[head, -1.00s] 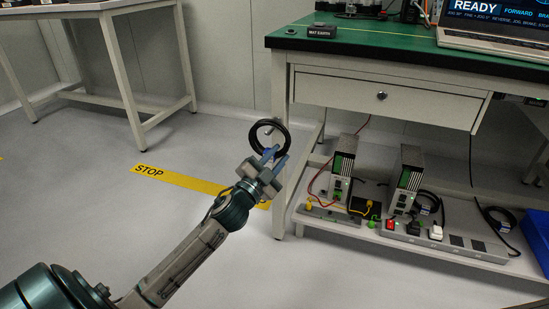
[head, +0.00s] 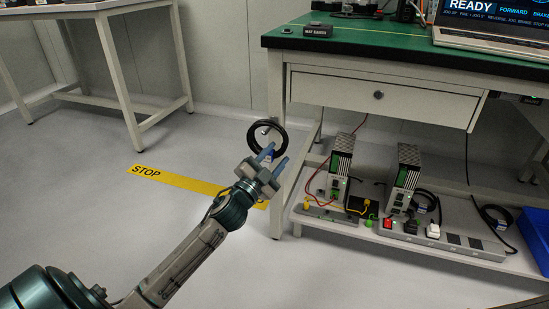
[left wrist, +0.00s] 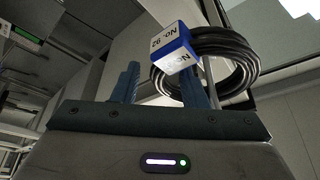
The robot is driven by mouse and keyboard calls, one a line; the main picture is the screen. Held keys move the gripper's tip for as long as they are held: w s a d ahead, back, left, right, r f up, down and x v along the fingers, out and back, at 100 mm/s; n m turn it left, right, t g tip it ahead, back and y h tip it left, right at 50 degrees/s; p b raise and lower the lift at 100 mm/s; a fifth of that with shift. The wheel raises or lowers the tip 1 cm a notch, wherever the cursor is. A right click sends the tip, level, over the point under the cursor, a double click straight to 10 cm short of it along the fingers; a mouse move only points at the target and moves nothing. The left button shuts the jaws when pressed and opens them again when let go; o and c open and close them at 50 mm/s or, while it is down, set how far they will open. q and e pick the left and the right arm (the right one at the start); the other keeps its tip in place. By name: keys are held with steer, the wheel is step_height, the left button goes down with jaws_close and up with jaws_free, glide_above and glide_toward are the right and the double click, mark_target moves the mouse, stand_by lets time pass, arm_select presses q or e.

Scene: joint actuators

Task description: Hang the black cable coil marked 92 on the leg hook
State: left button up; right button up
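The black cable coil (head: 283,134) is an upright ring beside the bench's front left leg (head: 277,205). A small pale hook end (head: 265,129) shows inside the ring's upper part, and the coil appears to hang around it; the contact is not clear. In the left wrist view the coil (left wrist: 245,68) has a blue and white tag (left wrist: 172,42) reading No. 92. My left gripper (head: 273,158) is just below and in front of the coil. Its fingers are spread, with the tag near one finger and a gap to the other. My right gripper is not in view.
The green-topped bench (head: 345,43) has a drawer (head: 335,91) right of the coil. Its lower shelf (head: 335,224) carries power units, a socket strip and cables. A blue bin (head: 536,236) stands at right. The floor left of the leg is open, with a yellow STOP strip (head: 190,182).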

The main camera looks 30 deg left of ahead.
arm_select(q)
steer(key=shift+o, duration=0.6)
steer(key=shift+f, duration=0.1)
steer(key=shift+s, duration=0.15)
steer(key=b+v, duration=0.4)
steer(key=v, duration=0.6)
steer(key=shift+s+b, duration=0.25)
steer(key=shift+b, duration=0.05)
